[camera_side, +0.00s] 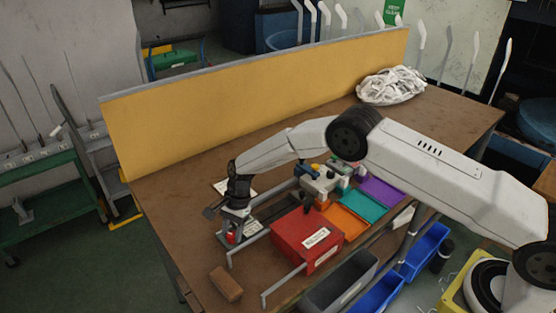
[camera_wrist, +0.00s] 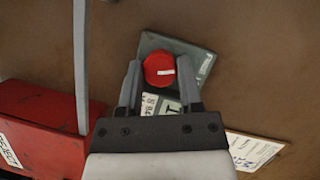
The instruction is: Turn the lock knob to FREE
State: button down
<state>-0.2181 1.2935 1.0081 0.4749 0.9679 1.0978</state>
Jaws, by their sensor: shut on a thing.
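The lock knob (camera_wrist: 157,66) is round and red with a short white pointer mark. It sits on a dark grey-green plate (camera_wrist: 198,62) with white labels, partly hidden by my gripper. The pointer mark runs nearly level, to the right of the knob's middle. My gripper (camera_wrist: 158,75) has one finger on each side of the knob and is shut on it. In the side view my gripper (camera_side: 234,222) points down over the red knob (camera_side: 231,238). The label lettering is too hidden to read as FREE.
A red REJECT box (camera_side: 300,240) stands close by, with a grey rail (camera_wrist: 81,60) between it and the knob. A paper card (camera_wrist: 252,150) lies at right in the wrist view. A brown block (camera_side: 226,284) lies near the front edge. A yellow panel (camera_side: 250,100) stands behind.

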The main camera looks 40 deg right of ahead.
jog(key=shift+w+n+g+h, duration=0.15)
jog(key=shift+n+g, duration=0.25)
jog(key=shift+n, duration=0.75)
jog(key=shift+s+n+g+h, duration=0.1)
jog(key=shift+n+g+h, duration=0.25)
jog(key=shift+n, duration=0.8)
jog(key=shift+c, duration=1.3)
grip_release()
jog(key=shift+w+r, duration=0.1)
jog(key=shift+r, duration=0.05)
jog(key=v, duration=0.7)
jog(key=shift+d+r, duration=0.15)
jog(key=shift+r, duration=0.2)
jog(key=shift+w, duration=0.15)
